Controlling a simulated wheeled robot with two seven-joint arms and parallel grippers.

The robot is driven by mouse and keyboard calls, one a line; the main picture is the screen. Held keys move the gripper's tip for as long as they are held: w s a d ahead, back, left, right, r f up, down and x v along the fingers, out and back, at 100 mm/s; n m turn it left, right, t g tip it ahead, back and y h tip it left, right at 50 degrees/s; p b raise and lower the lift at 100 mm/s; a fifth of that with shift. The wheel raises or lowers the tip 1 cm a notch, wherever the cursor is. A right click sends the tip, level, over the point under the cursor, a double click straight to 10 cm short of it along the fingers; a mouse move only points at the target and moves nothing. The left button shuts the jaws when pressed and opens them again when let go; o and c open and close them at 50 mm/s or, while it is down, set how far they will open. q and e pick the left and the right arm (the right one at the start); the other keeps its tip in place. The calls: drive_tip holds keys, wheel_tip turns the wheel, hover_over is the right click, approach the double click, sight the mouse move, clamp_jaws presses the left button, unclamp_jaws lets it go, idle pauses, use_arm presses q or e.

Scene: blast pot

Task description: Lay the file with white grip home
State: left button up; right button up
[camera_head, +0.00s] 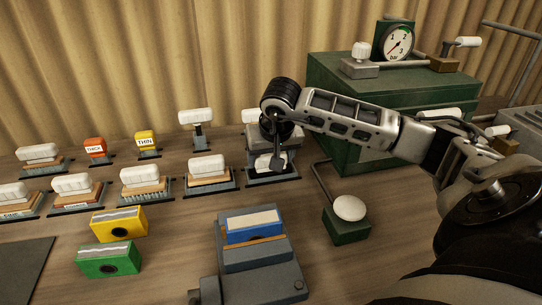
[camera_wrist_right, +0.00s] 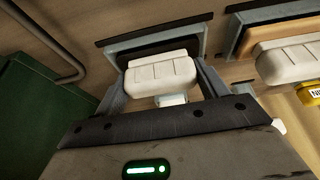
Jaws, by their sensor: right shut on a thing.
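The file with white grip (camera_wrist_right: 160,75) is between the fingers of my right gripper (camera_wrist_right: 165,88) in the right wrist view. In the head view its white grip (camera_head: 265,163) shows partly behind my right gripper (camera_head: 277,160), which points down at the right end of the front row of holders. The gripper is shut on the grip. A grey holder with a dark edge (camera_head: 272,181) lies directly below. The fingers hide part of the file, and I cannot tell whether it touches the holder. My left gripper is not in view.
Several white-gripped tools (camera_head: 208,168) stand in holders to the left. A vise-like block (camera_head: 260,274) holds a blue piece in front. Yellow (camera_head: 119,222) and green (camera_head: 108,258) blocks lie at front left. A green cabinet (camera_head: 335,83) and a white-knobbed box (camera_head: 346,226) stand right.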

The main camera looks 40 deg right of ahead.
drive_tip(key=shift+f, duration=0.15)
drive_tip(key=o, duration=1.4)
drive_tip(key=shift+c, duration=0.2)
drive_tip(key=v, duration=1.6)
drive_tip(key=shift+s, duration=0.1)
